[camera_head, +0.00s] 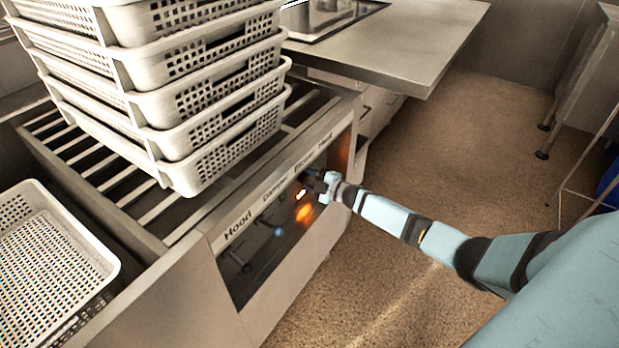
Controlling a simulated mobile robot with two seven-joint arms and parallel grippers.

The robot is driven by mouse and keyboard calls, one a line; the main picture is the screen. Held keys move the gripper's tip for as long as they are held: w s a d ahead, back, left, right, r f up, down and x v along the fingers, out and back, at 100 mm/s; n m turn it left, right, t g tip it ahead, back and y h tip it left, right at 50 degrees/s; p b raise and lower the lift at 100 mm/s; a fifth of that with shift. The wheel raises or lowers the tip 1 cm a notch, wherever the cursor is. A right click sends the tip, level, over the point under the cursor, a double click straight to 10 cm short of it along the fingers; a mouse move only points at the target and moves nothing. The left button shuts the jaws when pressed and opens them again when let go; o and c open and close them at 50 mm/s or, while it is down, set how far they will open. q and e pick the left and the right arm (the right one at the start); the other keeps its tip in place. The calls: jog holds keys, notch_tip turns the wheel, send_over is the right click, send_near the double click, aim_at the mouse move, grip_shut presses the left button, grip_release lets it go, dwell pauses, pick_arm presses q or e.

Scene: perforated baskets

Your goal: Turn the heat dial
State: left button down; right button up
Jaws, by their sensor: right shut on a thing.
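The control panel (284,262) is a dark recess in the front of the steel machine, with a label strip above it. "Hood" reads clearly at the strip's near end; the farther labels are too small to read surely. My right gripper (312,181) reaches in from the right and is shut on a dial at the panel's far part, under the farther labels. My fingers hide that dial, so its setting and label cannot be told. My left gripper is out of view.
A tall stack of white perforated baskets (225,155) stands on the slatted rack (115,178) above the panel. Another basket (75,225) is at the lower left. A steel counter (400,45) lies behind. The brown floor to the right is clear up to a metal stand.

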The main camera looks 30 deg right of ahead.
dwell(0.5)
jog(key=o, duration=0.9)
jog(key=shift+s+d, duration=0.1)
jog(key=shift+s, duration=0.2)
pick_arm(q)
jog(key=p, duration=0.3)
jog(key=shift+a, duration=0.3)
pick_arm(e)
jog(key=v, duration=1.3)
jog(key=shift+d, duration=0.15)
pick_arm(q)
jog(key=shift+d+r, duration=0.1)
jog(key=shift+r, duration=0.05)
